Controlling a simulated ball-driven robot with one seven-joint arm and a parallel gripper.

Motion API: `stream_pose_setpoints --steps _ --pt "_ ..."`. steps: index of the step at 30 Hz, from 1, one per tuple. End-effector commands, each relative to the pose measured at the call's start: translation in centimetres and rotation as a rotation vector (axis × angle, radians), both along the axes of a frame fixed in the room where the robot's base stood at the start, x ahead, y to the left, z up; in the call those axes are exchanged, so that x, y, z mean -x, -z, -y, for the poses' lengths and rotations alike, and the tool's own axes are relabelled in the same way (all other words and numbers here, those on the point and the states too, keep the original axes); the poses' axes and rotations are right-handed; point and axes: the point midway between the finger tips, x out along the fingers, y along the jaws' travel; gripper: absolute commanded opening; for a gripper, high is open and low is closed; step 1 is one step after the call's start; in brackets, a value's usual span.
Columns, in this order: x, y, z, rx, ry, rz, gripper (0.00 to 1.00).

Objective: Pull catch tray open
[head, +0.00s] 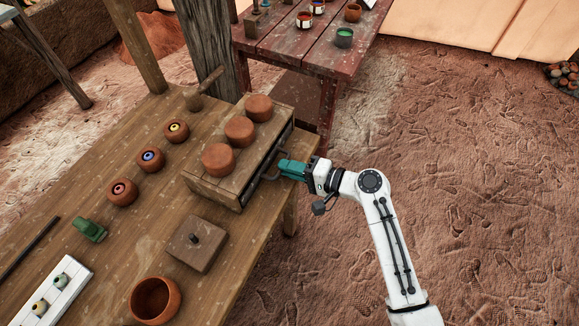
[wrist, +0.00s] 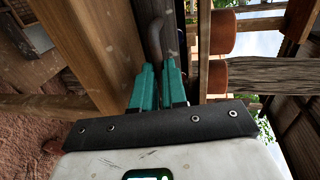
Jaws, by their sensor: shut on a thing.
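The catch tray (head: 254,177) is the front of a wooden box on the table, with a dark bar handle across it. The tray looks shut or nearly so; I cannot tell exactly. My gripper (head: 280,169) has green fingers and comes in from the right, shut on the handle. In the wrist view the green fingers (wrist: 158,82) close around the dark handle (wrist: 154,38), which runs up between them. Three round clay pieces (head: 239,131) stand in a row on top of the box. The tray's inside is hidden.
The wooden table (head: 120,215) holds several clay cups, a square lid (head: 196,244), a green object (head: 89,230), a clay bowl (head: 155,300) and a white rack (head: 55,291). A red table (head: 300,40) stands behind. Sandy ground on the right is clear.

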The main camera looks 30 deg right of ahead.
Motion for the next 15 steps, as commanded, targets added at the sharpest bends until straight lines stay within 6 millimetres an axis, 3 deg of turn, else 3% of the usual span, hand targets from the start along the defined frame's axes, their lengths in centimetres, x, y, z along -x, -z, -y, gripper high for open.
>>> stream_pose_setpoints --steps 9,15 --pt "6.2 0.1 4.6 0.001 0.006 -0.006 0.00" --pt "9.2 0.1 6.7 -0.001 0.003 -0.004 0.00"
